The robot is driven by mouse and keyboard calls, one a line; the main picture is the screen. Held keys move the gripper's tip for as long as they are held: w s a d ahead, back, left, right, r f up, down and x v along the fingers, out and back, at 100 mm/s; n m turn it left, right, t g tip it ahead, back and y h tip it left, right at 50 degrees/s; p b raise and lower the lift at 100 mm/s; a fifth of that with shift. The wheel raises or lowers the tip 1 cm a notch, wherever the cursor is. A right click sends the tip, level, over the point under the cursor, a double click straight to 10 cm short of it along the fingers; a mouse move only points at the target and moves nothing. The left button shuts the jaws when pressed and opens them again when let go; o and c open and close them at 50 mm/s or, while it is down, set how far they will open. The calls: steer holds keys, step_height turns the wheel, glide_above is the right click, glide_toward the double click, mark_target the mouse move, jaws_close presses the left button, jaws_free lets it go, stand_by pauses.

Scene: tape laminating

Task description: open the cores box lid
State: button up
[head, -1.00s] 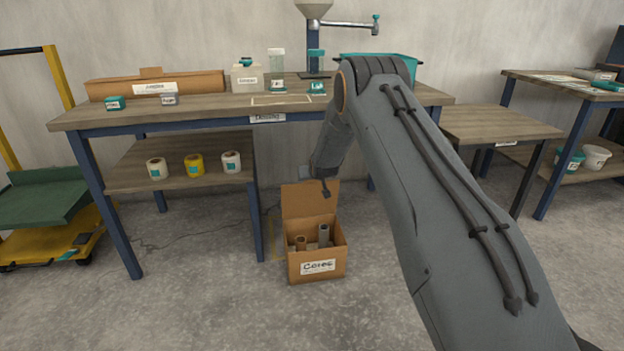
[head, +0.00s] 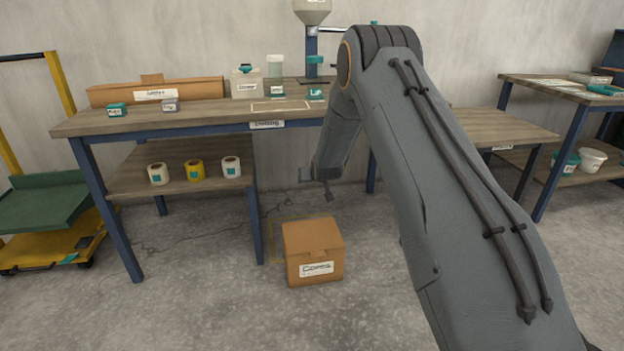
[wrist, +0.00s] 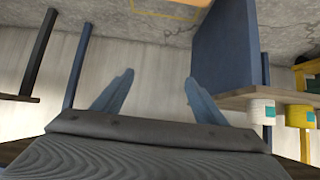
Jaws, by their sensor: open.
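The cores box (head: 314,252) is a brown cardboard box with a white label on its front. It stands on the floor in front of the workbench in the head view. Its lid is down and flat, so the inside is hidden. My gripper (head: 321,192) hangs above and a little behind the box, apart from it. In the wrist view my gripper (wrist: 158,82) has its two fingers spread with nothing between them.
The workbench (head: 190,118) has a lower shelf with several tape rolls (head: 195,170). A blue bench leg (wrist: 228,45) is close to my fingers in the wrist view. Yellow floor tape (head: 272,238) lies behind the box. The floor around the box is clear.

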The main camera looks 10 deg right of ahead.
steer(key=shift+s+r, duration=0.35)
steer(key=shift+s, duration=0.15)
